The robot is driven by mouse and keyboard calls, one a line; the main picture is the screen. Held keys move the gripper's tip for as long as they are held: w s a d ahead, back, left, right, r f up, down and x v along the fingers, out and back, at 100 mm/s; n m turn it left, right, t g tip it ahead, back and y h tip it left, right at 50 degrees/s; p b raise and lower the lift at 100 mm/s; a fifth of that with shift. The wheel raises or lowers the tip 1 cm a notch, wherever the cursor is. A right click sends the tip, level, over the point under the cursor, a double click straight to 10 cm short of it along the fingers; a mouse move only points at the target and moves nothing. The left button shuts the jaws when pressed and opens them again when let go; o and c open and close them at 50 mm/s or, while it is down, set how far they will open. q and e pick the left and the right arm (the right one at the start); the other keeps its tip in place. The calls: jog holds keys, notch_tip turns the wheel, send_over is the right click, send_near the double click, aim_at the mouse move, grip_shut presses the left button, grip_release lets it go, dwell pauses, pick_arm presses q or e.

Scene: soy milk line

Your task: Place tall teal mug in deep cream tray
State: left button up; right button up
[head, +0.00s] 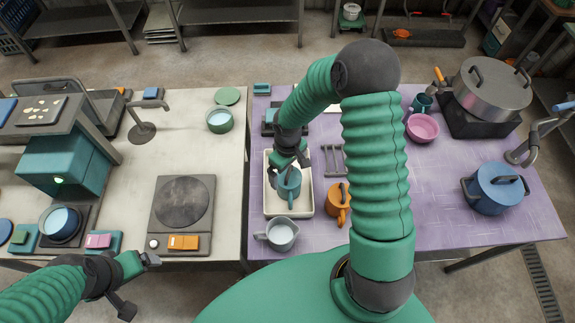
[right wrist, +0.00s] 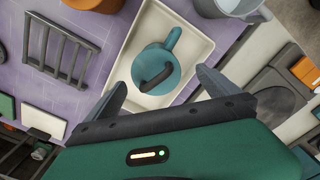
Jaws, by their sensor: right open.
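The deep cream tray (head: 304,207) lies on the purple table and also shows in the right wrist view (right wrist: 193,48). A teal vessel (head: 289,189) stands inside it, with a teal spout or handle and a dark curved bar on top (right wrist: 157,70). A small teal mug (head: 422,103) stands at the back right of the purple table. I cannot tell which is the tall teal mug. My right gripper (head: 288,163) is open above the tray, its fingers apart on either side of the vessel in the right wrist view. My left gripper (head: 138,286) is open and empty at the front left.
An orange vessel (head: 337,202) stands close right of the tray, a grey jug (head: 281,235) just in front. A dark rack (head: 333,160), pink bowl (head: 422,128) and blue pot (head: 494,188) are farther right. The purple table between rack and blue pot is partly clear.

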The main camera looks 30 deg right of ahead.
jog(key=r, duration=0.5)
jog(key=shift+s+r, duration=0.3)
jog(key=shift+s, duration=0.1)
jog(key=s+a+r+m+t, duration=0.3)
jog(key=s+a+r, duration=0.5)
jog(key=s, duration=0.1)
pick_arm(q)
jog(key=s+b+x, duration=0.2)
jog(key=b+x, duration=0.7)
jog(key=b, duration=0.1)
jog(key=shift+f, duration=0.65)
pick_arm(e)
notch_tip(320, 180, down, 10)
jog(key=shift+w+f, duration=0.15)
jog(key=shift+w, duration=0.2)
pick_arm(q)
jog(key=shift+s+d, duration=0.1)
jog(key=shift+d, duration=0.05)
pick_arm(e)
jog(key=shift+d, duration=0.25)
pick_arm(q)
jog(key=shift+d+r, duration=0.1)
jog(key=shift+d, duration=0.15)
pick_arm(e)
jog(key=shift+d, duration=0.25)
